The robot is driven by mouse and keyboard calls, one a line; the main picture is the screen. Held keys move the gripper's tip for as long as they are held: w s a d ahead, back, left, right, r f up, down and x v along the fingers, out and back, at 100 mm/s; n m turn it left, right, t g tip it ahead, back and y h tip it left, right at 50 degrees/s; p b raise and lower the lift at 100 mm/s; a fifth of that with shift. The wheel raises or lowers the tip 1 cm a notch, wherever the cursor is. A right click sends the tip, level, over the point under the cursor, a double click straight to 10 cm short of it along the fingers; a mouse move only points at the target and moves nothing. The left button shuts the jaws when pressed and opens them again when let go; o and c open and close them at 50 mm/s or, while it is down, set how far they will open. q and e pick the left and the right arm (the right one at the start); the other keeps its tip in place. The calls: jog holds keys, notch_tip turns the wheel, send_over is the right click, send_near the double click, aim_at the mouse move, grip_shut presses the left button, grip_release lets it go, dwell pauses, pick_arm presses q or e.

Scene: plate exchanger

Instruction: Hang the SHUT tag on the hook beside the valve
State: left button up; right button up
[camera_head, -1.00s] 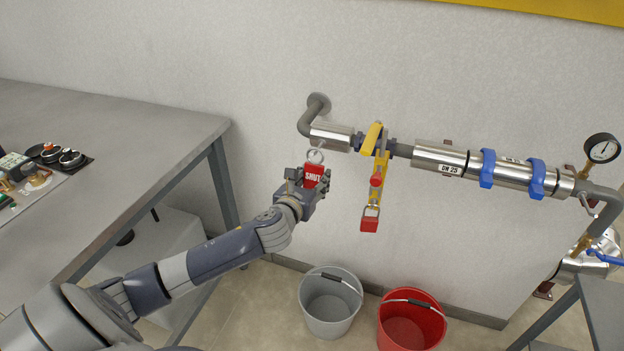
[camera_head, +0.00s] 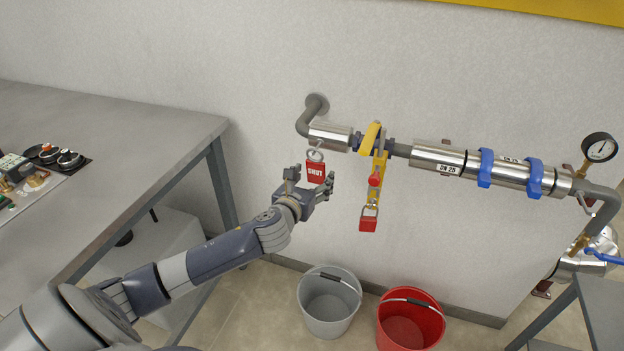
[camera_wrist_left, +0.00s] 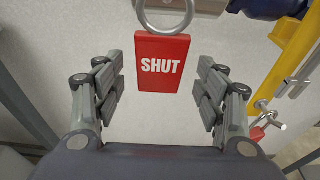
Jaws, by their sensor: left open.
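The red SHUT tag (camera_head: 315,172) hangs upright from its metal ring (camera_head: 315,155), just below the left steel sleeve of the pipe. What the ring hangs on is hard to make out; the hook is not clearly visible. The yellow valve handle (camera_head: 370,138) is to the right of the tag. My left gripper (camera_head: 311,181) is open just below and around the tag. In the left wrist view the tag (camera_wrist_left: 162,64) sits between the spread fingers (camera_wrist_left: 160,85), with a gap on both sides and no contact. My right gripper is not in view.
A yellow bracket (camera_head: 378,165) with a red padlock (camera_head: 368,222) hangs right of the gripper. A grey bucket (camera_head: 330,310) and a red bucket (camera_head: 411,325) stand on the floor below. A grey table (camera_head: 120,135) is at the left.

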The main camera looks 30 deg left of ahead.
pick_arm(q)
jog(key=shift+s, duration=0.1)
jog(key=v, duration=1.2)
